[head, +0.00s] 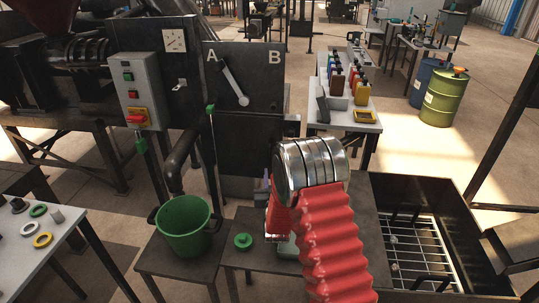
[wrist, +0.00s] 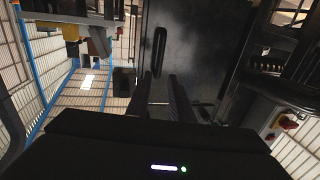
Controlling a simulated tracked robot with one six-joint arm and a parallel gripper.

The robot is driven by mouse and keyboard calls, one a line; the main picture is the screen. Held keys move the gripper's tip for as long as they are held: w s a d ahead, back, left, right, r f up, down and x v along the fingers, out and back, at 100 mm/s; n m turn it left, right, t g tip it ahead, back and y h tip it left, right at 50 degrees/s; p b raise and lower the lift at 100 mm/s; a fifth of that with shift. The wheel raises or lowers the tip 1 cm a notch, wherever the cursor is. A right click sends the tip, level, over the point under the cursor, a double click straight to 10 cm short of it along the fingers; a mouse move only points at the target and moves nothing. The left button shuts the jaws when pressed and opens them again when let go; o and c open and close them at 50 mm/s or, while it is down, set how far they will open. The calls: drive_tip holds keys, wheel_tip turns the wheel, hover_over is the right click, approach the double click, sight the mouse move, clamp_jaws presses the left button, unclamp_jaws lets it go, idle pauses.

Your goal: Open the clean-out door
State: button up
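The dark clean-out door seems to be the flat black panel (wrist: 205,45) filling the upper middle of the wrist view, which is upside down. A black bar handle (wrist: 160,50) stands out along the panel's edge. My gripper (wrist: 161,78) is open, its two dark fingers apart and empty. The handle lies just beyond the fingertips, roughly in line with the gap; I see no contact. In the head view, the lower dark front of the press (head: 238,148) is partly behind my arm. My fingers and the handle are hidden there.
A panel marked A and B with a lever (head: 235,85) is above. A control box (head: 137,92) is at left. A green bucket (head: 186,226) stands on a low table. A bottle table (head: 368,125) is behind my arm; a black grated bin (head: 408,192) is at right.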

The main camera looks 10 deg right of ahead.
drive_tip(key=shift+w, duration=0.15)
drive_tip(key=shift+w+d, duration=0.3)
drive_tip(key=shift+w, duration=1.95)
drive_tip(key=shift+w+d, duration=0.3)
drive_tip(key=shift+w, duration=1.95)
drive_tip(key=shift+w+d, duration=0.3)
drive_tip(key=shift+w, duration=1.95)
drive_tip(key=shift+c, duration=0.2)
clamp_jaws()
